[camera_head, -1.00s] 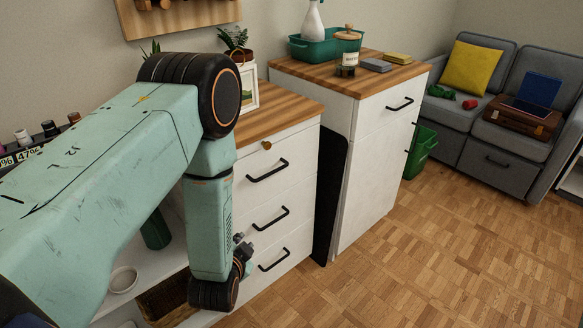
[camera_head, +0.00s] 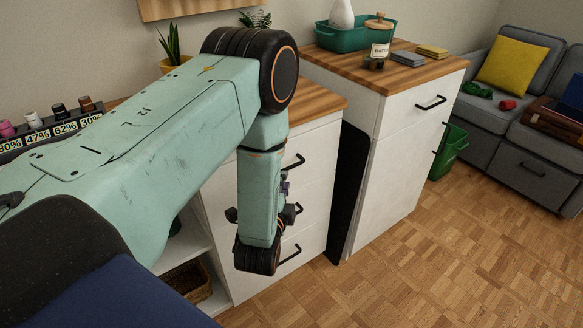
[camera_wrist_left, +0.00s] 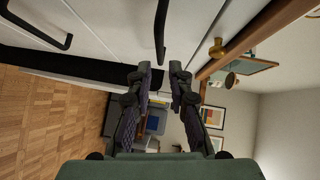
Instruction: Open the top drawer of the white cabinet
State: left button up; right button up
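The white cabinet (camera_head: 318,185) has a wooden top and a column of drawers with black bar handles. The top drawer handle (camera_head: 294,162) shows just right of my left arm, which hides much of the drawer fronts. My left gripper (camera_head: 285,186) is mostly hidden behind the arm in the head view. In the left wrist view my left gripper (camera_wrist_left: 160,67) has its fingers apart and empty. The top handle (camera_wrist_left: 161,30) lies just ahead of the gap between the fingertips; I cannot tell whether they touch. The drawer looks shut. My right gripper is not in view.
A lower drawer handle (camera_wrist_left: 38,32) shows left in the wrist view, and a brass knob (camera_wrist_left: 216,47) right. A taller white cabinet (camera_head: 400,150) with a green tray (camera_head: 345,38) stands to the right. Parquet floor (camera_head: 450,260) in front is clear.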

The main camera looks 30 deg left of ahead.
aim_at(287, 169)
pick_arm(q)
jog(key=b+x, duration=0.2)
jog(key=x, duration=0.5)
jog(key=shift+a, duration=0.1)
jog(key=shift+w+f, duration=0.1)
jog(key=shift+w, duration=0.15)
jog(key=shift+c, duration=0.3)
grip_shut()
